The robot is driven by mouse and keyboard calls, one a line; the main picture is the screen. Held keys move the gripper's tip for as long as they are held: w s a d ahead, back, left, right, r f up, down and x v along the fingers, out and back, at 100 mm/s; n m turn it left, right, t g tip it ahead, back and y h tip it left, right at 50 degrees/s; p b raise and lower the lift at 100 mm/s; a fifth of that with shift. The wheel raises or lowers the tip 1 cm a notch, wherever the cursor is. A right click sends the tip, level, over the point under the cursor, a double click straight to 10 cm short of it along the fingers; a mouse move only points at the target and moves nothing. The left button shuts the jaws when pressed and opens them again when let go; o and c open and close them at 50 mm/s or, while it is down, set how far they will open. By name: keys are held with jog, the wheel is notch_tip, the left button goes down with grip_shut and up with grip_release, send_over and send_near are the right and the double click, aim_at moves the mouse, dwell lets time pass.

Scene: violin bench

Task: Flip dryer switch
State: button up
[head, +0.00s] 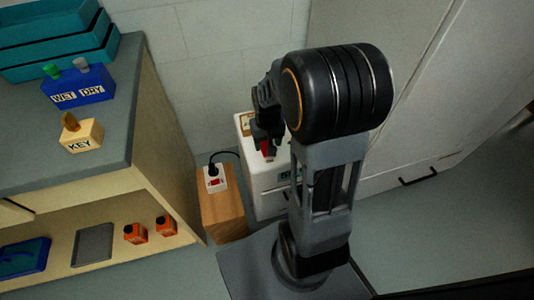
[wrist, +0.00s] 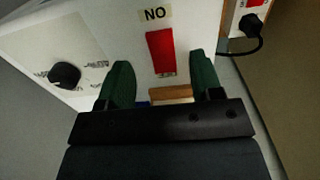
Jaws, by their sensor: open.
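The dryer (head: 262,187) is a white box behind my arm in the head view. Its white panel (wrist: 110,32) fills the upper left of the wrist view. On it is a red rectangular switch (wrist: 161,52) with a label reading "NO" above it. The red switch partly shows in the head view (head: 267,151). My gripper (wrist: 161,70) is open and empty, its green fingers on either side of the switch's lower end in the picture. I cannot tell whether they touch the panel. In the head view my gripper is mostly hidden by my arm.
A black knob (wrist: 65,75) is on the panel to the left. A white socket (head: 216,179) with a black plug and cord sits on a wooden block (head: 222,212) beside the dryer. A bench (head: 150,120) with WET/DRY and KEY holders stands left. Floor is clear at right.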

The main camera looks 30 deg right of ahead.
jog(key=shift+f+b, duration=0.7)
jog(key=shift+f, duration=1.5)
